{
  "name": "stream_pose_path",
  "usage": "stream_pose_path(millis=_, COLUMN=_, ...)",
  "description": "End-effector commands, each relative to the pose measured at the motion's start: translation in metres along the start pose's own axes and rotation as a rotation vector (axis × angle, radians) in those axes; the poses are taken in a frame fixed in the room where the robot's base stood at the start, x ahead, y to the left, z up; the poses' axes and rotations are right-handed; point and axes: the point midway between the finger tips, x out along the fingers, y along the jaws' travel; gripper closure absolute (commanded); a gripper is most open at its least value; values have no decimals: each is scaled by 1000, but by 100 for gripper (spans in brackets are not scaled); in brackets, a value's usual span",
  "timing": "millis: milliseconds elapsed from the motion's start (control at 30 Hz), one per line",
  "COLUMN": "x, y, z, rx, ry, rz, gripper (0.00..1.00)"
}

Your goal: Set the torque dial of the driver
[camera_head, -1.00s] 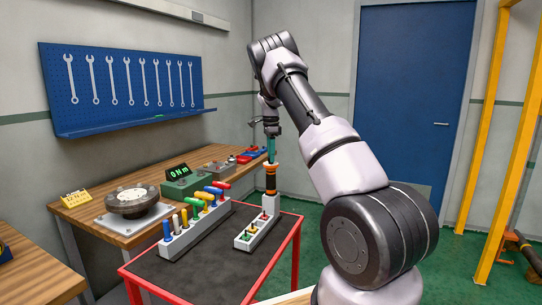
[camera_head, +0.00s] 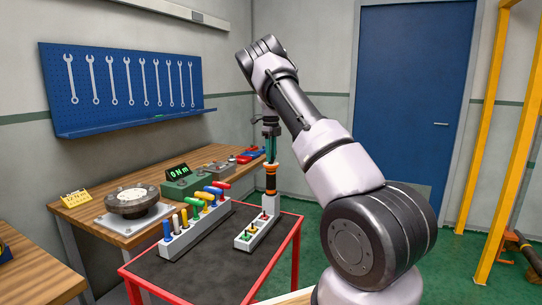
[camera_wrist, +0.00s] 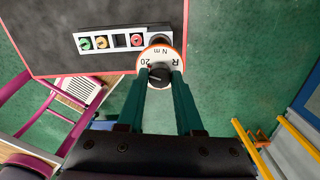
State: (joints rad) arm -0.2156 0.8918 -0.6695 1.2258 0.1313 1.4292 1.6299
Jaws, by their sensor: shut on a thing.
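The driver (camera_head: 270,181) stands upright, dark with orange bands, at the far end of a small white rack (camera_head: 246,241) on the cart. In the wrist view I look down on its white dial face (camera_wrist: 173,64), with an orange rim and the marks "R", "20" and "N m". A dark knob (camera_wrist: 158,75) sits on that face. My gripper (camera_wrist: 160,77) has its teal fingers on both sides of the knob, shut on it. My gripper also shows in the head view (camera_head: 270,160), pointing down on the driver's top. The fingers hide part of the dial.
The red-framed cart (camera_head: 297,258) also carries a longer rack (camera_head: 180,246) with several coloured handles. Behind it, the wooden bench holds a round dark fixture (camera_head: 133,203) and a green box (camera_head: 183,186) whose display reads 0 N m. A yellow card (camera_head: 75,199) lies nearby.

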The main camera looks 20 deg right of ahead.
Motion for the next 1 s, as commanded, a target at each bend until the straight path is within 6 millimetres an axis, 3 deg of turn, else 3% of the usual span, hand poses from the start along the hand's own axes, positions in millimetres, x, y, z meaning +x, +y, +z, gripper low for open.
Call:
stream_pose_path(millis=300, x=0, y=0, z=0, rx=105, ry=0, rz=0, gripper=100)
stream_pose_path(millis=867, x=0, y=0, z=0, rx=123, ry=0, rz=0, gripper=100)
stream_pose_path(millis=900, x=0, y=0, z=0, rx=123, ry=0, rz=1, gripper=50)
stream_pose_path(millis=933, x=0, y=0, z=0, rx=123, ry=0, rz=0, gripper=38)
stream_pose_path(millis=1000, x=0, y=0, z=0, rx=122, ry=0, rz=0, gripper=34)
